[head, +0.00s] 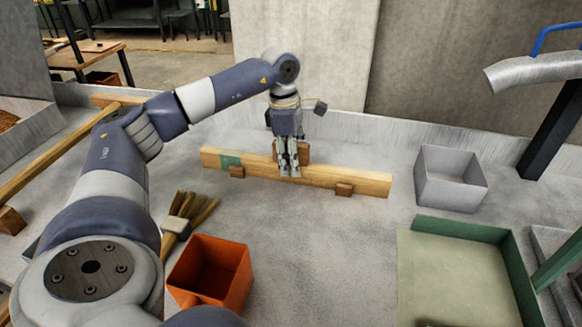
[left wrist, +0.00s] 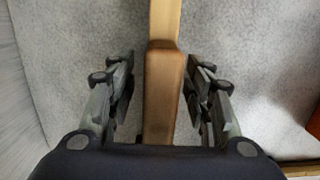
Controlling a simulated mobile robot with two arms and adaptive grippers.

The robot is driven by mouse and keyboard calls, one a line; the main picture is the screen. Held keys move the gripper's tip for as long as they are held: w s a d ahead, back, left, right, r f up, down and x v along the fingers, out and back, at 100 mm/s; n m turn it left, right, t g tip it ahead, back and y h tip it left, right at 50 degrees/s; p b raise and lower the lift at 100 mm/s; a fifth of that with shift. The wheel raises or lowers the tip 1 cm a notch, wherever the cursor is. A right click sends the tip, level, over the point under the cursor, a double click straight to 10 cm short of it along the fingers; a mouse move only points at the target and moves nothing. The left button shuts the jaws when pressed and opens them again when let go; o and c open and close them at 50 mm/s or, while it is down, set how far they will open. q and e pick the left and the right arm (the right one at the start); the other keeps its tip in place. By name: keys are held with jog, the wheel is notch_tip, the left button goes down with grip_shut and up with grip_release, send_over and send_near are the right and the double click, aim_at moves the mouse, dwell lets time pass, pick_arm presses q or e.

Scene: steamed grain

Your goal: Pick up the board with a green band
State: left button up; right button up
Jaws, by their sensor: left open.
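The board with a green band (head: 345,179) is a long light-wood plank at the back of the grey worktop, with the green band (head: 230,160) near its left end. Small brown wooden blocks stand against it, one at its middle on the far side. My left gripper (head: 289,170) points down over the middle of the board. In the left wrist view my left gripper (left wrist: 158,95) is open, its fingers apart on either side of a brown block (left wrist: 163,95) and the board (left wrist: 165,20). Whether the fingers touch the wood cannot be told. My right gripper is not in view.
An orange-red bin (head: 212,272) and a brush (head: 185,218) lie in front of the board. A grey box (head: 450,178) stands right of it, with a green-walled tray (head: 460,285) nearer. Another long wooden piece (head: 60,155) lies at the left. A wall closes the back.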

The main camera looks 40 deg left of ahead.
pick_arm(q)
jog(key=shift+c, duration=0.6)
grip_shut()
jog(key=shift+r, duration=0.2)
